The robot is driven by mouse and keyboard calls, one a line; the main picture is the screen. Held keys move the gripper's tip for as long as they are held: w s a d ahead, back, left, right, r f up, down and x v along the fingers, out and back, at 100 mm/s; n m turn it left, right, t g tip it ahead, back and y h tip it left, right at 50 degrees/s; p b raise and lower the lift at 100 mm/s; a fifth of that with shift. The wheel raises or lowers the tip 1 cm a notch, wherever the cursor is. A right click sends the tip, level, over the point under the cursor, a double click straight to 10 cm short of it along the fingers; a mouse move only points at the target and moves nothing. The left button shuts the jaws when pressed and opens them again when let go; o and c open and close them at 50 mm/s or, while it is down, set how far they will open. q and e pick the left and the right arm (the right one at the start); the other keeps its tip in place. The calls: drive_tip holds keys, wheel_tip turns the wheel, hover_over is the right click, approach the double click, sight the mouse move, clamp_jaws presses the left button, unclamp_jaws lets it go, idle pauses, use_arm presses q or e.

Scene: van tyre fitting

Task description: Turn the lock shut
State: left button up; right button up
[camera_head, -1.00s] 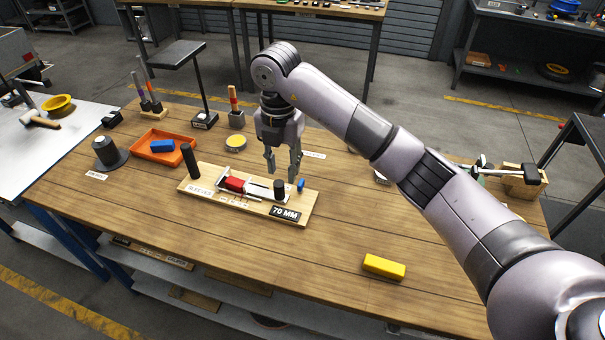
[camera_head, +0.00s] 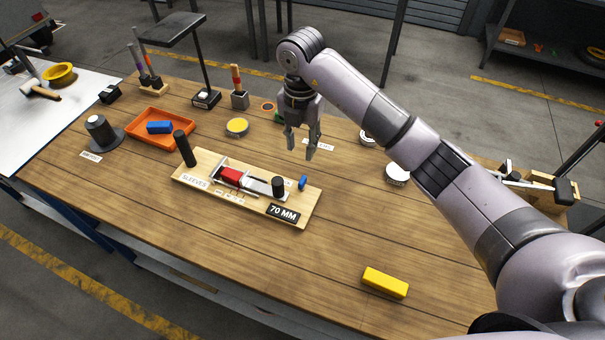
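A wooden fixture board (camera_head: 245,211) lies on the bench, marked SLEEVES and 70 MM. It carries a red block (camera_head: 231,175) in a pale metal channel, a tall black post (camera_head: 184,149) at its left end and a short black post (camera_head: 279,187) near its right end. A small blue knob (camera_head: 302,183) stands at the board's right back edge; it may be the lock, but its setting cannot be told. My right gripper (camera_head: 299,153) points down behind and above the knob, fingers apart and empty, not touching the board. My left gripper is out of view.
An orange tray (camera_head: 176,161) with a blue block (camera_head: 159,127) sits left of the board. A yellow block (camera_head: 385,283) lies at the front right. A round yellow-topped tin (camera_head: 237,127) and a lamp stand (camera_head: 206,98) are behind.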

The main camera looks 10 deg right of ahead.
sight(302, 179)
wheel_tip(302, 179, down, 12)
drive_tip(key=p, duration=0.2)
drive_tip(key=shift+w+d+r+p, duration=0.1)
drive_tip(key=shift+d+r+p, duration=0.05)
drive_tip(key=shift+p, duration=0.15)
drive_tip(key=shift+f, duration=0.4)
drive_tip(key=shift+w+d+f, duration=0.1)
drive_tip(key=shift+f, duration=0.25)
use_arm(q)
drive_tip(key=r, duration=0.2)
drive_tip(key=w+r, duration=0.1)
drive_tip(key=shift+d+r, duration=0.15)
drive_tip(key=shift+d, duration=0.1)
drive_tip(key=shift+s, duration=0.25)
use_arm(e)
drive_tip(key=shift+c, duration=0.3)
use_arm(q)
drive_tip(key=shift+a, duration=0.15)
use_arm(e)
clamp_jaws()
